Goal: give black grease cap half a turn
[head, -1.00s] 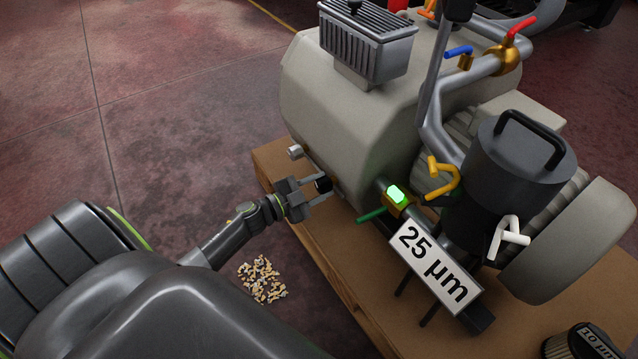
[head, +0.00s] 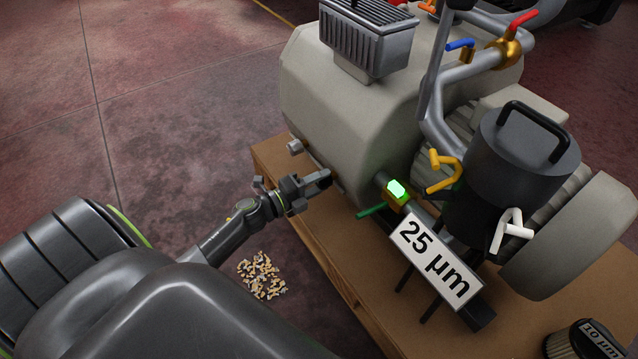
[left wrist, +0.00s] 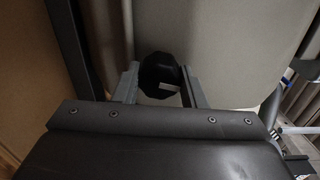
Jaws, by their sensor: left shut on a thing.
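The black grease cap (left wrist: 157,72) is a dark faceted knob on the end face of the beige pump housing (head: 350,125). In the left wrist view it sits between the two grey fingers of my left gripper (left wrist: 158,88), which is shut on it. In the head view my left gripper (head: 322,181) reaches the lower left end of the housing, with its fingers lined up nearly edge-on. There the cap is mostly hidden by the fingers. My right gripper is not in view.
A small metal stub (head: 295,147) sticks out above the gripper. A green-handled valve (head: 372,209) and a "25 µm" sign (head: 436,262) stand to the right. The wooden base (head: 268,160) has its edge below the gripper. Loose pellets (head: 262,275) lie on the floor.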

